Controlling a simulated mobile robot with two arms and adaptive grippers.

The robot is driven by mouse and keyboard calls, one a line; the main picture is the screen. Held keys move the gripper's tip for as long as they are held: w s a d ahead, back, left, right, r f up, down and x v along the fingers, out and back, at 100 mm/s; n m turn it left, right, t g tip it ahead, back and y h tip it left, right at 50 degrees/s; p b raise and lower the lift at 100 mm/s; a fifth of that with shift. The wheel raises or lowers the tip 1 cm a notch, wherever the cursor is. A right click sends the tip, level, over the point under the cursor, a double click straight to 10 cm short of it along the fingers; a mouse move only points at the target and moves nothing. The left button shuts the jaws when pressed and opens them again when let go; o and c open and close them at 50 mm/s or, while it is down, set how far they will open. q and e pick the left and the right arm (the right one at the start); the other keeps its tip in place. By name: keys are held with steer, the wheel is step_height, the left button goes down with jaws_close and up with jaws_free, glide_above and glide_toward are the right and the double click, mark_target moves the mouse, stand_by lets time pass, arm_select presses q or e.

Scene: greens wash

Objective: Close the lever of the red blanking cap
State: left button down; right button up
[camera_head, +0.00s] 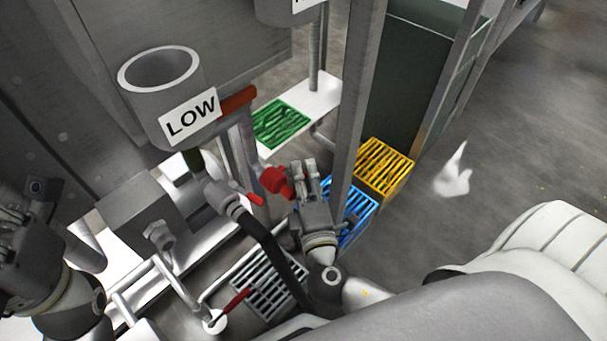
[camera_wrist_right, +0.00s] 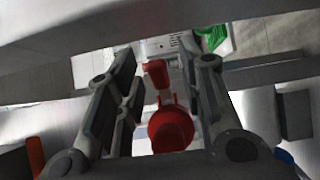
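The red blanking cap (camera_head: 272,179) sits beside the fingers of my right gripper (camera_head: 304,170) in the head view. In the right wrist view the round red cap (camera_wrist_right: 171,129) lies between the two spread fingers of the right gripper (camera_wrist_right: 166,68). A smaller red part, perhaps its lever (camera_wrist_right: 157,74), stands just beyond the cap; I cannot tell its exact angle. I see no clear contact between the fingers and the cap. My left gripper (camera_head: 28,215) is at the left edge, dark and partly cut off, its fingers unclear.
A grey funnel marked LOW (camera_head: 160,95) stands upper left, with a dark hose (camera_head: 265,238) below. A metal post (camera_head: 358,110) rises close to the right gripper. Green (camera_head: 278,124), blue (camera_head: 350,212) and yellow (camera_head: 383,166) grates lie around. A red-handled valve (camera_head: 236,301) is at the bottom.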

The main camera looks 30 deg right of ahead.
steer(key=shift+w+d, duration=0.15)
steer(key=shift+w, duration=0.35)
jaws_close()
steer(key=shift+h, duration=0.3)
steer(key=shift+s+a+m+g+h, duration=0.2)
steer(key=shift+m+g+h, duration=0.2)
steer(key=shift+m+h, duration=0.35)
